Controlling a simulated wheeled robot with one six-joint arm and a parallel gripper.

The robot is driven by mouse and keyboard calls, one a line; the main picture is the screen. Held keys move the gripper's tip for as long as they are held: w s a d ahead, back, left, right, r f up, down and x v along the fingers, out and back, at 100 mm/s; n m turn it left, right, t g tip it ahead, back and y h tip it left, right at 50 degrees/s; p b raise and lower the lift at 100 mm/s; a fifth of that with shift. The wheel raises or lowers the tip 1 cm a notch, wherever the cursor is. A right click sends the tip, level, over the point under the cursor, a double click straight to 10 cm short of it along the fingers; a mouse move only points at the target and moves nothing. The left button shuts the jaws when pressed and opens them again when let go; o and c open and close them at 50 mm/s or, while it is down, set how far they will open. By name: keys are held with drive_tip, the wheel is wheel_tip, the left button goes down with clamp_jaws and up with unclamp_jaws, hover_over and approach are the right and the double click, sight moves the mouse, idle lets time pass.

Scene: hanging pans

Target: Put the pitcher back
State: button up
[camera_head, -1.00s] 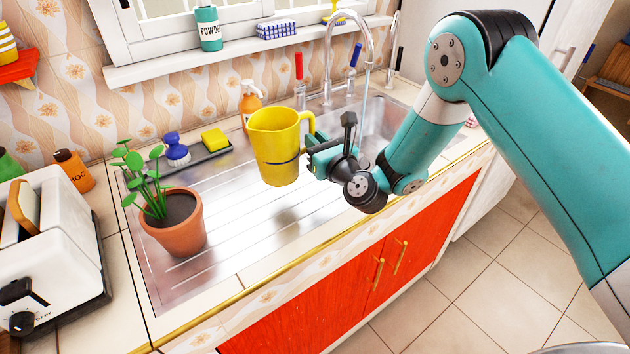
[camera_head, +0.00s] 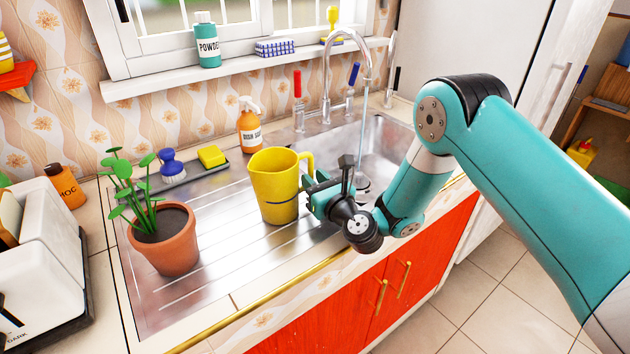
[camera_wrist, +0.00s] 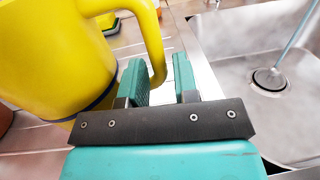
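The yellow pitcher (camera_head: 277,187) stands upright, apparently on the metal drainboard (camera_head: 230,225), between the potted plant and the sink basin. Its handle points right toward my gripper (camera_head: 311,188). In the wrist view the pitcher (camera_wrist: 50,60) fills the upper left, and the lower end of its handle (camera_wrist: 157,60) lies between the fingertips of my gripper (camera_wrist: 160,75). The fingers are apart, with a clear gap on the right side of the handle. Whether the left finger touches the handle I cannot tell.
A potted plant (camera_head: 165,240) stands left of the pitcher. Behind are a tray with a blue brush (camera_head: 172,167) and yellow sponge (camera_head: 212,157), and an orange spray bottle (camera_head: 249,127). Water runs from the faucet (camera_head: 340,38) into the sink basin (camera_head: 385,140) at right.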

drive_tip(key=shift+o, duration=0.7)
drive_tip(key=shift+r, duration=0.15)
